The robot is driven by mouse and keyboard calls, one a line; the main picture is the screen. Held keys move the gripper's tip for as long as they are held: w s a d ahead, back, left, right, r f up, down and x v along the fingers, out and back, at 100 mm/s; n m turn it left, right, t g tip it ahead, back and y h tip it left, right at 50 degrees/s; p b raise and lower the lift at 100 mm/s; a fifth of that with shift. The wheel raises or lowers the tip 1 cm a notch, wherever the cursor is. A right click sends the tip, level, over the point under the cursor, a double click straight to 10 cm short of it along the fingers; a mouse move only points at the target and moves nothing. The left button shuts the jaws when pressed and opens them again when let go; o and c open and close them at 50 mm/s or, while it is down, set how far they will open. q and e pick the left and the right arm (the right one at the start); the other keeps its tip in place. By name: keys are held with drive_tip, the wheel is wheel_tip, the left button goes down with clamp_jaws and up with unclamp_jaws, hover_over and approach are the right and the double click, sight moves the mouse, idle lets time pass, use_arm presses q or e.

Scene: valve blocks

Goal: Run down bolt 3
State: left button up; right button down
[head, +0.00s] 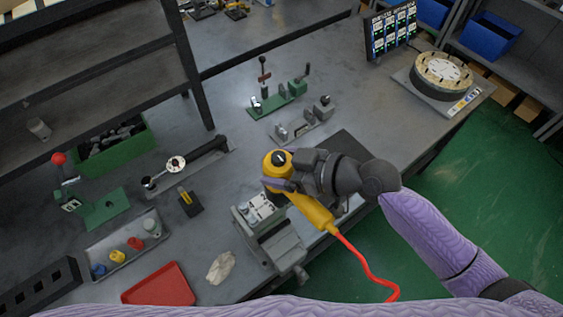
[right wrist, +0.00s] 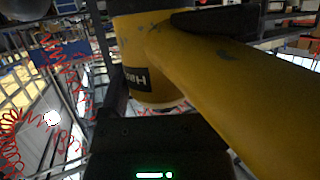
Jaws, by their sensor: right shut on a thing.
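My right gripper (head: 287,184) is shut on a yellow power driver (head: 312,212) with a dark round top and a red hose trailing from its handle. The driver fills much of the right wrist view (right wrist: 220,85), with a dark label on its body. A pale metal valve block (head: 258,208) sits in a grey vise (head: 281,250) just below and left of the driver's head. Round marks show on the block's top, but I cannot tell which is bolt 3. The driver's lower end is hidden, so I cannot tell whether it touches a bolt. My left gripper is not in view.
A red tray (head: 160,287) and a grey tray (head: 125,246) with coloured pots lie at the lower left. A beige cloth (head: 221,267) lies left of the vise. A lever fixture (head: 283,99) stands behind. A round turntable (head: 444,75) is at the far right.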

drive_tip(key=shift+f+b, duration=0.25)
drive_tip(key=shift+b, duration=0.1)
idle(1.1)
drive_tip(key=shift+r, duration=0.15)
idle(1.2)
wheel_tip(320, 180, up, 7)
drive_tip(key=p, duration=0.6)
drive_tip(key=shift+r, duration=0.1)
idle(0.7)
